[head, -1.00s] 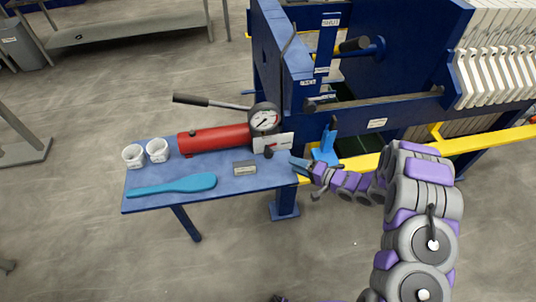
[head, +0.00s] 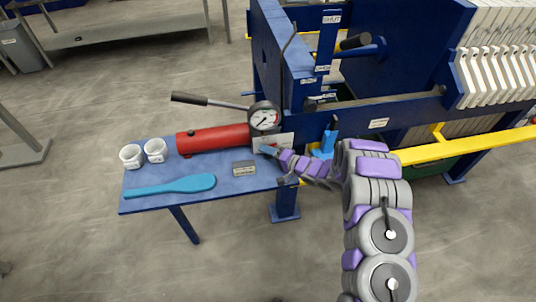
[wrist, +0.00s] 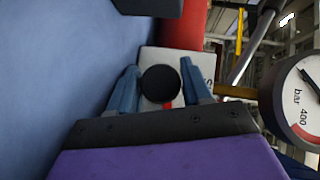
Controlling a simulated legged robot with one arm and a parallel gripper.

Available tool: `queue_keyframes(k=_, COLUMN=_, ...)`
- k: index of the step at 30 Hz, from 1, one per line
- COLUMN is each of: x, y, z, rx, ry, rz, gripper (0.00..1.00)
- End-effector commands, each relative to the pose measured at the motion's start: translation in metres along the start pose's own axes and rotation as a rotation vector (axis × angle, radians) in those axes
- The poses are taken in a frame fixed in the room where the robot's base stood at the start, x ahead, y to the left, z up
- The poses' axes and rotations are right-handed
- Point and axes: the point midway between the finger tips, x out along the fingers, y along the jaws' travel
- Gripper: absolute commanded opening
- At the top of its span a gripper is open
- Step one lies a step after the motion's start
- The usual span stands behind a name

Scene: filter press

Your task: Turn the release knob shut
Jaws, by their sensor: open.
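The release knob (wrist: 160,84) is a round black knob in front of a pale plate (wrist: 150,60) with a red mark, in the wrist view. My gripper (wrist: 162,78) is open, with one blue finger on each side of the knob; I cannot tell whether they touch it. In the head view my gripper (head: 268,149) is at the plate beside the red pump cylinder (head: 214,138), and it hides the knob. The pressure gauge (head: 264,117) stands just above, and its dial (wrist: 300,100) shows at the right of the wrist view.
The blue shelf (head: 143,204) holds two white cups (head: 131,156) (head: 155,150), a blue paddle (head: 172,186) and a small grey block (head: 244,168). The pump's lever (head: 210,101) reaches left above the cylinder.

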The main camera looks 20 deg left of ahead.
Motion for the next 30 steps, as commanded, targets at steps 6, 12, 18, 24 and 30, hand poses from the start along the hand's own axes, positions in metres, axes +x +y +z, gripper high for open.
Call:
queue_keyframes(k=6, x=-0.0002, y=0.0002, z=0.0000, rx=0.000, ry=0.000, rz=0.001, gripper=0.44)
queue_keyframes(k=12, x=0.0004, y=0.0008, z=0.0004, rx=0.000, ry=-0.001, rz=0.002, gripper=0.25)
queue_keyframes(k=18, x=0.0009, y=0.0018, z=0.0009, rx=0.001, ry=-0.002, rz=0.004, gripper=0.10)
queue_keyframes(k=24, x=0.0011, y=0.0014, z=0.0015, rx=-0.013, ry=-0.004, rz=0.021, gripper=0.10)
queue_keyframes(k=30, x=0.0001, y=0.0002, z=0.0014, rx=-0.072, ry=-0.005, rz=0.084, gripper=0.10)
